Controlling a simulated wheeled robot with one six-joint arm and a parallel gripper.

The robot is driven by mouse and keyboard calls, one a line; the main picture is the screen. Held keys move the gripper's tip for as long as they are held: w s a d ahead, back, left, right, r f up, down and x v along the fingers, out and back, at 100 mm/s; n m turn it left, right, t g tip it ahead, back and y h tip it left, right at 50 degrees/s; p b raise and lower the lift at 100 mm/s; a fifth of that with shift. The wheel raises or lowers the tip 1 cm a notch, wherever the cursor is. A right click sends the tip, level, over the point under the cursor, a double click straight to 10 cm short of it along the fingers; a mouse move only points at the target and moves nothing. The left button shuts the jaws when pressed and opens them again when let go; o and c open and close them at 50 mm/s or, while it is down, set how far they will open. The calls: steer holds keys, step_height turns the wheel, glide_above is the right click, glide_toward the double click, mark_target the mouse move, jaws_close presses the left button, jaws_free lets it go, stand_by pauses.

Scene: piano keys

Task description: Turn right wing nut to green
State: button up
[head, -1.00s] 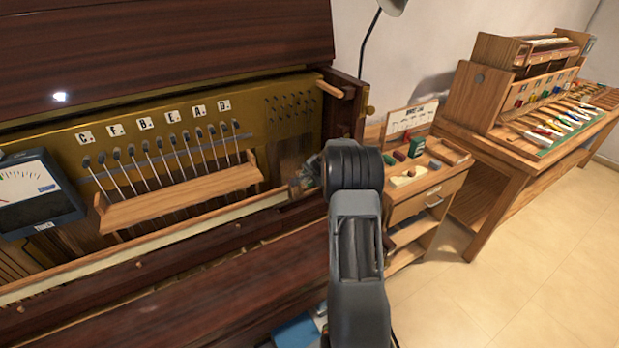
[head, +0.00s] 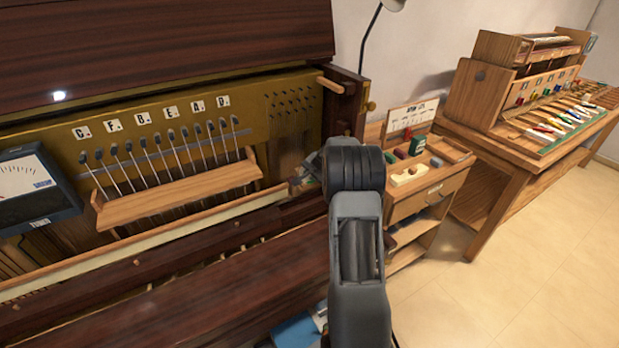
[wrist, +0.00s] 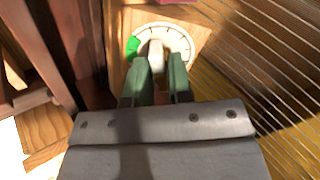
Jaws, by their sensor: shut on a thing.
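In the wrist view, a round white dial (wrist: 178,38) with dark tick marks sits on a wooden block. A green patch (wrist: 132,47) marks its left side. My gripper (wrist: 164,62) has green fingers and is shut on the wing nut, one finger on each side. The fingers cover its lower part. In the head view my arm hides the dial and wing nut at the right end of the open piano.
Strings (wrist: 262,60) run close along the right of the dial in the wrist view, with dark wooden parts at left. In the head view, a wooden rail (head: 180,193) and a meter (head: 35,190) lie left of my arm. A small cabinet (head: 425,205) stands close at right.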

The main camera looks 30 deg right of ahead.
steer(key=shift+n+b, duration=1.1)
steer(key=shift+b, duration=0.15)
steer(key=shift+f+n+b, duration=0.2)
steer(key=shift+n+b, duration=0.3)
steer(key=shift+b, duration=0.3)
steer(key=shift+n+b, duration=0.8)
steer(key=shift+b, duration=0.25)
steer(key=shift+r+n+b, duration=0.15)
steer(key=shift+n+b, duration=0.45)
